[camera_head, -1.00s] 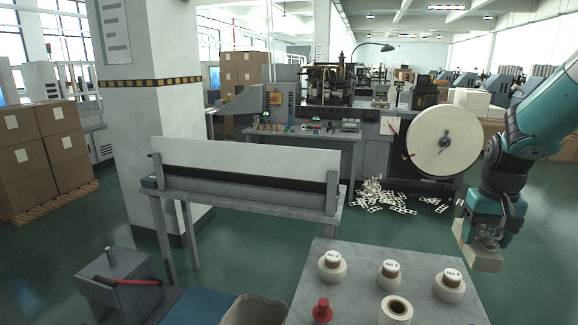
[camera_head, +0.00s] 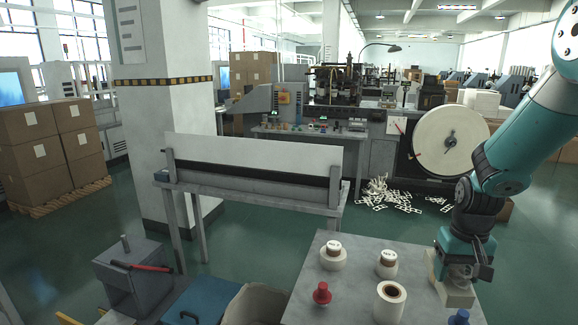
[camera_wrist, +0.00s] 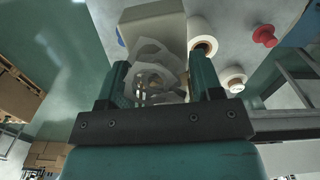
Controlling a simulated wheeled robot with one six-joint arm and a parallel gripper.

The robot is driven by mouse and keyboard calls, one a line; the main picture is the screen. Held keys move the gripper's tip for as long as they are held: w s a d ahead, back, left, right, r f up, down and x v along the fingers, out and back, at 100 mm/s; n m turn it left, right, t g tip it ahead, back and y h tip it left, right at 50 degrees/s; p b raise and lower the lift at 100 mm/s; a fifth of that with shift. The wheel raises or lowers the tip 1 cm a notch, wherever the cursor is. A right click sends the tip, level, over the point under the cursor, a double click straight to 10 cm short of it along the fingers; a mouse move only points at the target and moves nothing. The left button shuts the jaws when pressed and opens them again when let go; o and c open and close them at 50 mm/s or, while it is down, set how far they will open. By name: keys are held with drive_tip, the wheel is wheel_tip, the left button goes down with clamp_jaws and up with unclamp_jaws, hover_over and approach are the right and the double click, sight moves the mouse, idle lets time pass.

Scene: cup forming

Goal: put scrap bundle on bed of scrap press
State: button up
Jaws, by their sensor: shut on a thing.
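My gripper (camera_head: 460,277) is at the lower right in the head view, over the right part of the grey table. It is shut on the scrap bundle (camera_wrist: 152,50), a loose cluster of pale, cut pieces between the two fingers in the wrist view. A cream block (camera_wrist: 155,28) shows just beyond the bundle; it also shows under my gripper in the head view (camera_head: 456,294). I cannot tell how the block and bundle are joined. A grey box with a red-handled lever (camera_head: 130,270), apparently the scrap press, stands at the lower left, far from my gripper. Its bed is not clearly visible.
The grey table (camera_head: 320,262) holds paper rolls (camera_head: 390,303) and a red knob-like piece (camera_head: 322,293). A long bench with an upright white panel (camera_head: 250,155) stands mid-left. White scraps (camera_head: 400,200) litter the floor behind. Stacked cartons (camera_head: 45,150) stand left.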

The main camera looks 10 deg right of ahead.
drive_tip(key=w+a+f+n+b, duration=0.2)
drive_tip(key=a+f+n+b, duration=0.1)
drive_tip(key=a+f, duration=1.3)
wheel_tip(320, 180, down, 3)
drive_tip(key=shift+w+r+n, duration=0.2)
drive_tip(key=shift+w+n, duration=0.15)
drive_tip(key=shift+n, duration=0.35)
